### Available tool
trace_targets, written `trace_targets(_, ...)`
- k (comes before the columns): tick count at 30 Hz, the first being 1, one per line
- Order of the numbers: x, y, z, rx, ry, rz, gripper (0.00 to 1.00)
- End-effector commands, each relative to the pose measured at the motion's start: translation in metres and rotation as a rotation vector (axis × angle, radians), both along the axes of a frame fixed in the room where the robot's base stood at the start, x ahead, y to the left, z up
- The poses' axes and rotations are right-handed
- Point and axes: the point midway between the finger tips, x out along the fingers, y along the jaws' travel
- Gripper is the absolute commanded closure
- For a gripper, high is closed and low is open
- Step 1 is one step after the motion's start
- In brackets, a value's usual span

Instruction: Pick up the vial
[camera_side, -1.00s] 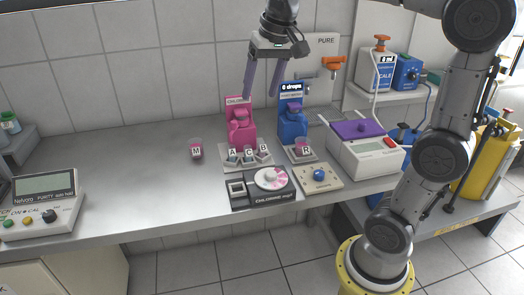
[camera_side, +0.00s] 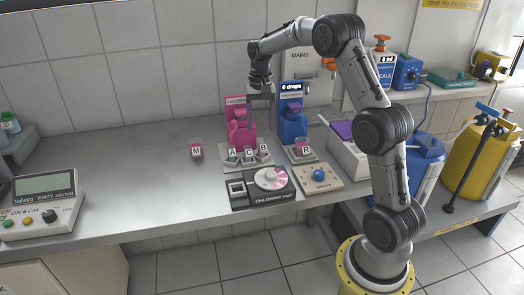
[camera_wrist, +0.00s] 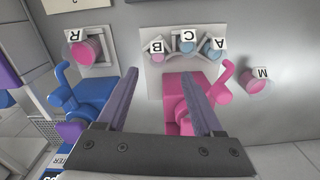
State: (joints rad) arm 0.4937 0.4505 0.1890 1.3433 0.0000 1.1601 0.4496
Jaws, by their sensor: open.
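A vial labelled M with pink contents stands alone on the bench in the side view (camera_side: 196,152); it also shows at the right of the wrist view (camera_wrist: 254,82). A vial labelled R, also pink, stands on a small plate before the blue dispenser in the side view (camera_side: 305,148) and the wrist view (camera_wrist: 90,50). Small containers labelled A (camera_wrist: 216,50), C (camera_wrist: 187,46) and B (camera_wrist: 166,68) sit in a holder before the pink dispenser. My gripper (camera_side: 261,105) is open and empty, pointing down by the dispensers; its two fingers show in the wrist view (camera_wrist: 161,85).
The pink dispenser (camera_side: 239,132) and blue dispenser (camera_side: 291,124) stand close by my fingers. A dark colour-wheel box (camera_side: 250,200), a plate with a blue knob (camera_side: 321,177) and a white instrument (camera_side: 350,155) are nearby. The bench left of M is clear, up to the meter (camera_side: 43,205).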

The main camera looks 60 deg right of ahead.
Motion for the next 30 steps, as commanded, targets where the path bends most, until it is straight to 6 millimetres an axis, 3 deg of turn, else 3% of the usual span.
trace_targets(3,0.0,0.0,-0.018,0.0,0.001,0.001,0.32)
trace_targets(11,-0.001,0.0,-0.036,0.001,0.001,0.001,0.32)
trace_targets(20,-0.004,-0.002,-0.076,0.001,0.002,0.001,0.32)
trace_targets(29,-0.003,-0.002,-0.081,0.0,-0.001,0.001,0.32)
trace_targets(30,-0.003,-0.002,-0.081,0.0,-0.001,0.001,0.35)
